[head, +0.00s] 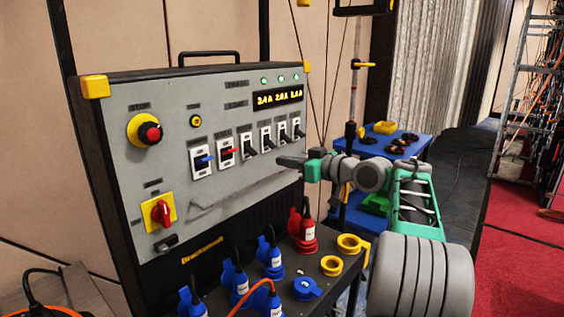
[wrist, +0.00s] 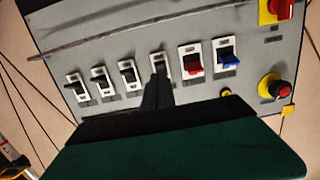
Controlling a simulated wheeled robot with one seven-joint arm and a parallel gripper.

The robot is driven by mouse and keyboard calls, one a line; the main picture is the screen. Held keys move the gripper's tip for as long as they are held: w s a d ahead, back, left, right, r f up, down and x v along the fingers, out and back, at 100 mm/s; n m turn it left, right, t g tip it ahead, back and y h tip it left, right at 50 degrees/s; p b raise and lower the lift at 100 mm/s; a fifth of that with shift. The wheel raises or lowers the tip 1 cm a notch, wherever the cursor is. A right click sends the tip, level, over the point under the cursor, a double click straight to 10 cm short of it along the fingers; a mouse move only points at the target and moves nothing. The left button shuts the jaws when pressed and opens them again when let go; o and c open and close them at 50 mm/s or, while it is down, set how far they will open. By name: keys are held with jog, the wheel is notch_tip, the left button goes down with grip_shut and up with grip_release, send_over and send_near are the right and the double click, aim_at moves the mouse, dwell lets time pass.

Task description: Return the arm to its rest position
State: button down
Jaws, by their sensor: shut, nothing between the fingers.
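My arm (head: 415,205), grey and green, reaches in from the lower right in the head view. My gripper (head: 281,161) points left toward the grey control panel (head: 150,95), just below the right end of its row of breaker switches. The gripper is shut and holds nothing. In the wrist view the dark shut fingers (wrist: 157,92) overlap the lower part of one black switch (wrist: 160,65). Whether the fingertips touch the panel cannot be told.
The panel has a blue switch (head: 203,162), a red switch (head: 227,153), a red button (head: 150,133) and a red rotary knob (head: 160,213). Red and blue plugs stand on the ledge below. A blue cart (head: 400,150) is behind my arm. Red carpet (head: 510,260) lies at right.

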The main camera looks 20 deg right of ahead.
jog(key=shift+d, duration=0.15)
jog(key=s+a+f+m+g+h+p, duration=0.1)
jog(key=s+a+m+g+h+p, duration=0.3)
jog(key=a+p, duration=0.95)
jog(key=s+a+f+g+h+p, duration=0.1)
jog(key=s+a+f+g+p, duration=0.1)
jog(key=s, duration=1.1)
jog(key=s+a+f+m+g+h+p, duration=0.1)
jog(key=s+f+g, duration=0.4)
jog(key=s, duration=0.8)
notch_tip(320, 180, down, 2)
jog(key=a+h+p, duration=0.1)
jog(key=a, duration=0.1)
jog(key=shift+a+f+g, duration=0.25)
jog(key=shift+a+g, duration=0.05)
jog(key=shift+a, duration=0.1)
